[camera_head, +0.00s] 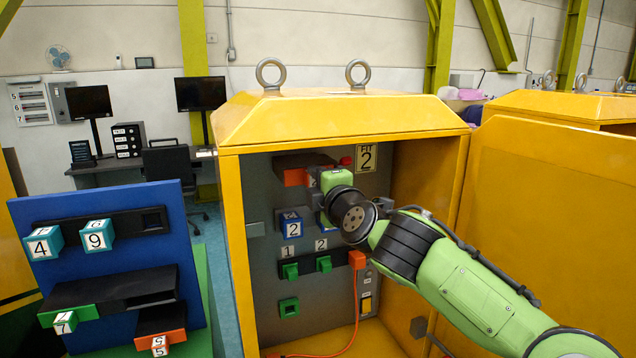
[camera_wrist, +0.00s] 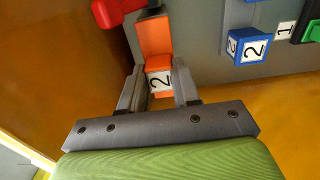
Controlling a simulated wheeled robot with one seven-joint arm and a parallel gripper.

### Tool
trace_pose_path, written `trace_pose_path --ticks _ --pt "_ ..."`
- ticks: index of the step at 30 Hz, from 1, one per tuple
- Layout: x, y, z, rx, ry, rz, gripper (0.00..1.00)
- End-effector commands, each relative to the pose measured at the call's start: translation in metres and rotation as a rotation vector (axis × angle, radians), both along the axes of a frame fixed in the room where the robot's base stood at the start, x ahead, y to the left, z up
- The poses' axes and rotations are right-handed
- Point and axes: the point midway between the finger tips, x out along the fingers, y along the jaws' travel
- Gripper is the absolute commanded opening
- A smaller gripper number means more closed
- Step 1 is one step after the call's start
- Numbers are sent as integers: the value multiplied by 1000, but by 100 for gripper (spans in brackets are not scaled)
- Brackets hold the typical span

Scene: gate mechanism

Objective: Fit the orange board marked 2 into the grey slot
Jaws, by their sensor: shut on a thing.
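The orange board marked 2 (camera_wrist: 155,38) runs away from my gripper (camera_wrist: 159,72) in the wrist view. Its end block with a white "2" label sits between the two grey fingers, which are shut on it. A dark grey piece (camera_wrist: 148,13) meets the board's far end; I cannot tell whether it is the grey slot or how far the board is in. In the head view, the board (camera_head: 294,178) shows orange inside the yellow cabinet, under a brown top face. My gripper (camera_head: 316,180) is beside it there, with the label side hidden.
A blue block marked 2 (camera_head: 292,228) and green switches (camera_head: 323,264) are below on the cabinet panel. A red knob (camera_wrist: 110,13) is near the board's far end. An orange plug (camera_head: 357,259) has a hanging cable. The blue rack (camera_head: 60,215) stands at left.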

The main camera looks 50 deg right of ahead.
Motion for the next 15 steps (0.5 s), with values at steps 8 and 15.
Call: trace_pose_path --ticks 8,15 --pt "1 0 0 -1 -1 0 0" --pt "4 -2 1 0 -1 1 0"
